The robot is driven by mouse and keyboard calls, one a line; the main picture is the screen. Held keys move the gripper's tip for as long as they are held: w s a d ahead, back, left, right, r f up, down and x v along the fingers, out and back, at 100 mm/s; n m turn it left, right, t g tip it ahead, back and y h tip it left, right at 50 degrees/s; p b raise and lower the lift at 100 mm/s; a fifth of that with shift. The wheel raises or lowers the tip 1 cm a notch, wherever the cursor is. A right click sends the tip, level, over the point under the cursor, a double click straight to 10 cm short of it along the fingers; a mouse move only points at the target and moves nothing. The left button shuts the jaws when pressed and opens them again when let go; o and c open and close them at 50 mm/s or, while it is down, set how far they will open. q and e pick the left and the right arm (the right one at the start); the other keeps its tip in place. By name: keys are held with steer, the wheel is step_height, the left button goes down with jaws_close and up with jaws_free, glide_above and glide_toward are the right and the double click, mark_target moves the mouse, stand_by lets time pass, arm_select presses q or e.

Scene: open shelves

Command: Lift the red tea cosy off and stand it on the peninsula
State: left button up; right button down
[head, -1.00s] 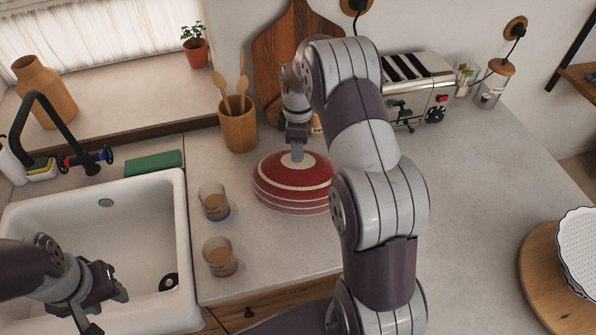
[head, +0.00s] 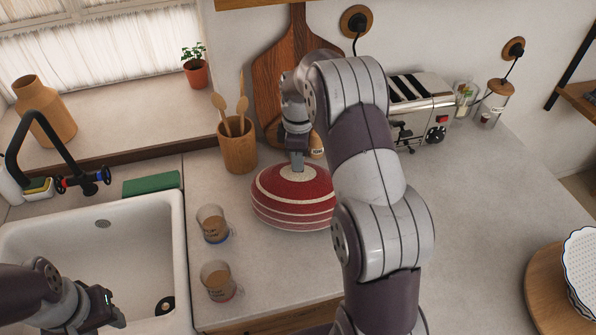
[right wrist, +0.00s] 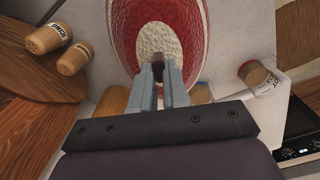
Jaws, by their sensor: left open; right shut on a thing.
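The red tea cosy (head: 291,205) has cream stripes and a cream top. It is upright at the counter, left of my right arm, and I cannot tell whether its bottom edge touches the surface. My right gripper (head: 297,165) is shut on its top from above. The right wrist view shows the fingers (right wrist: 160,78) closed on a small brown knob at the centre of the cosy's cream top (right wrist: 157,42). Whatever is under the cosy is hidden. My left gripper (head: 114,312) is open and empty over the sink, at the lower left.
A utensil pot (head: 238,146), chopping board (head: 293,45) and toaster (head: 423,108) stand behind. Open counter (head: 475,215) extends right, toward a round board with plates (head: 540,290).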

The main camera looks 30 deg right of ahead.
step_height(320, 180, up, 3)
steer(key=shift+r+p, duration=0.2)
steer(key=shift+p, duration=0.4)
step_height(320, 180, up, 11)
steer(key=p, duration=1)
steer(key=shift+p, duration=0.3)
steer(key=shift+r, duration=0.1)
